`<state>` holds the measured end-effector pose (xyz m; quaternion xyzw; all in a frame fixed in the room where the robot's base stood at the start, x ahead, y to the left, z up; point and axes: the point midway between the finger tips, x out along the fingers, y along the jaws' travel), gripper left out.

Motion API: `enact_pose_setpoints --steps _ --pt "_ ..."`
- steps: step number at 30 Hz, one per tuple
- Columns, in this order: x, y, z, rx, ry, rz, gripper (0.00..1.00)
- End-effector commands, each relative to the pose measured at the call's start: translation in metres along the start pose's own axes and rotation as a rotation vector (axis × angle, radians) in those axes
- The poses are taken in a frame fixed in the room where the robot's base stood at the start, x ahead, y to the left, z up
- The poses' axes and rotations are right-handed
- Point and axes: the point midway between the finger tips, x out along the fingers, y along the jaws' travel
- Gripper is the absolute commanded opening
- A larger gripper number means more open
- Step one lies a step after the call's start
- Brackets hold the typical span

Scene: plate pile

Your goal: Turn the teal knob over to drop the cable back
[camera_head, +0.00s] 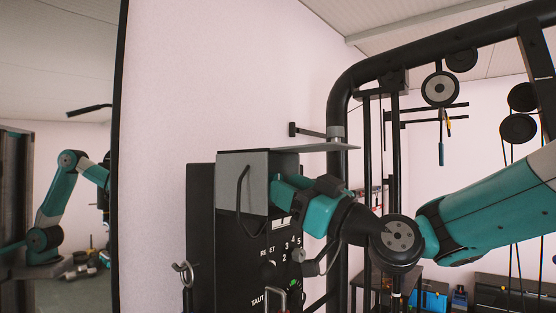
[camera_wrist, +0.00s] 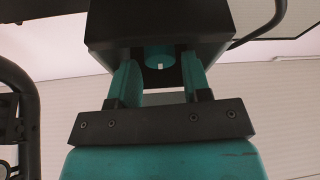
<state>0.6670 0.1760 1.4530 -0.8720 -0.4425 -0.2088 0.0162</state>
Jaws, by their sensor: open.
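The teal knob (camera_wrist: 160,58) has a small white mark and shows in the wrist view inside a dark housing (camera_wrist: 215,35). My gripper (camera_wrist: 160,75) is open, with one teal finger on each side of the knob. Small gaps seem to separate the fingers from it; contact is hard to judge. In the head view my gripper (camera_head: 282,190) reaches in from the right under the hood of a black control box (camera_head: 230,270). There its fingertips and the knob are hidden. I cannot make out the cable for certain.
The box front carries numbers 2 to 5, "RESET" and "TAUT" labels and a red-handled part (camera_head: 282,298). A flat grey plate (camera_head: 310,149) juts over my gripper. A black frame with pulleys (camera_head: 440,90) stands behind my arm. A mirror (camera_head: 60,180) is on the left.

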Motion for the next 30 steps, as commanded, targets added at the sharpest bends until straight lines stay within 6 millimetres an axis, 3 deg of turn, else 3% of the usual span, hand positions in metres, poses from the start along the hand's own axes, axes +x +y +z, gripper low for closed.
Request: enact_pose_setpoints --steps 6,16,17,21,30 --pt "0.024 0.001 -0.002 0.001 -0.001 0.0 0.44" --pt "0.027 0.0 0.001 0.001 0.0 0.0 0.44" --pt "0.027 0.0 0.001 0.001 0.0 0.0 0.42" --pt "0.027 0.0 0.001 0.001 0.0 0.0 0.1" --pt "0.027 -0.001 0.0 0.106 -0.002 0.043 0.1"
